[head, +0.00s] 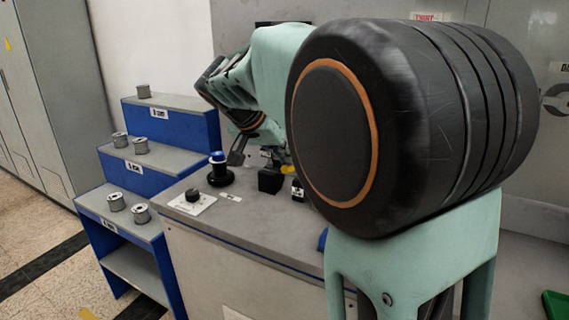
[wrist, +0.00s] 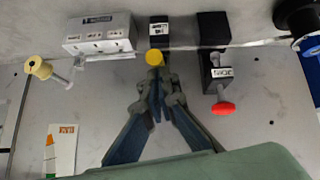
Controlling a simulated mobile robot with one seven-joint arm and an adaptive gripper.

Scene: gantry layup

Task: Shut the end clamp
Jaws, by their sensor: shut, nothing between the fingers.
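Two small dark clamp-like fittings stand on the grey bench. In the wrist view, one is a black block with a white label (wrist: 159,32) and a yellow knob (wrist: 153,57). The other is a black block (wrist: 213,50) with a labelled arm ending in a red knob (wrist: 223,108). The labels are too small to read, so I cannot tell which is the end clamp. My gripper (wrist: 157,84) is shut and empty, its tips just below the yellow knob in the picture; contact is unclear. In the head view my arm largely hides this area; a black block (head: 270,180) shows there.
A white labelled block (wrist: 99,36) and a cream knob (wrist: 39,67) lie left in the wrist view. A blue-topped black post (head: 219,170) and a dial plate (head: 192,202) stand on the bench. A blue stepped rack (head: 152,180) holds several spools.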

